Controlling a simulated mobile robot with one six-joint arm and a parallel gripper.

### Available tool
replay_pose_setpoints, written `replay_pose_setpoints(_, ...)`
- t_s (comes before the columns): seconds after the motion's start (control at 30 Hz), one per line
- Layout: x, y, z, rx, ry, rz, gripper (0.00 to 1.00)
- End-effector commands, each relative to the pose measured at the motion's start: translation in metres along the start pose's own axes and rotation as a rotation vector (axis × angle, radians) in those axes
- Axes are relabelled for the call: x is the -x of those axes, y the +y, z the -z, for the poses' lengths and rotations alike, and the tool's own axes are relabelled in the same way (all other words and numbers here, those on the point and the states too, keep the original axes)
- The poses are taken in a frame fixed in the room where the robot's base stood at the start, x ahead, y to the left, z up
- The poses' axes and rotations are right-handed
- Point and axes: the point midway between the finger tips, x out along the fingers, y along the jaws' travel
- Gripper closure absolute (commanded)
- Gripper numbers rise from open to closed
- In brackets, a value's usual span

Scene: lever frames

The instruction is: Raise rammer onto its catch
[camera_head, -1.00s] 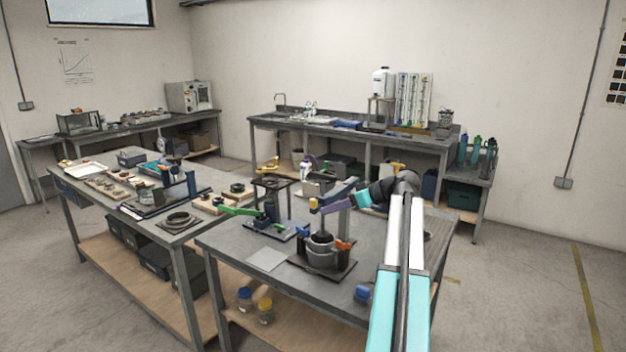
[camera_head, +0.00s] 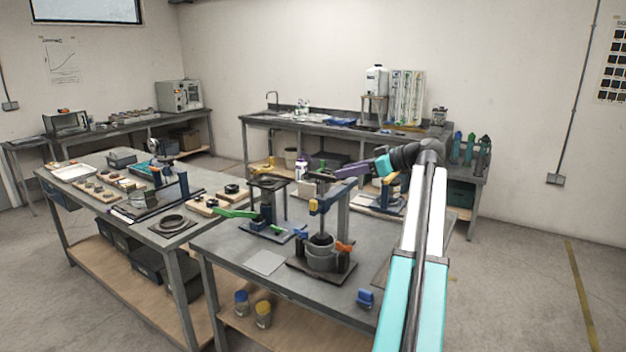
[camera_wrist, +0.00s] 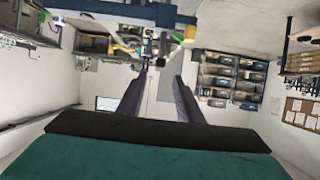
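The rammer stand is on the near bench, with a grey cylindrical mould (camera_head: 322,262) at its base and a dark rammer foot (camera_head: 321,239) at the mould's top. A blue bar (camera_wrist: 120,12) and a yellow piece (camera_wrist: 190,32) show above the fingertips there.
An orange handle (camera_head: 344,246) sticks out beside the mould. Left of it stands another fixture with a green lever (camera_head: 237,213). A blue block (camera_head: 365,298) lies at the bench's front edge. A flat grey plate (camera_head: 265,263) lies left of the stand.

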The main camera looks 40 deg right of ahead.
Motion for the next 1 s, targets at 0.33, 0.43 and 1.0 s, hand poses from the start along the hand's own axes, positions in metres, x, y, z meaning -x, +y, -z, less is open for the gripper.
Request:
replay_pose_setpoints(0.33, -0.001, 0.002, -0.001, -0.002, 0.000, -0.004, 0.67)
replay_pose_setpoints(0.43, -0.006, 0.002, -0.001, -0.002, 0.000, -0.004, 0.67)
replay_pose_setpoints(1.0, -0.078, 0.003, 0.000, -0.004, -0.001, -0.004, 0.67)
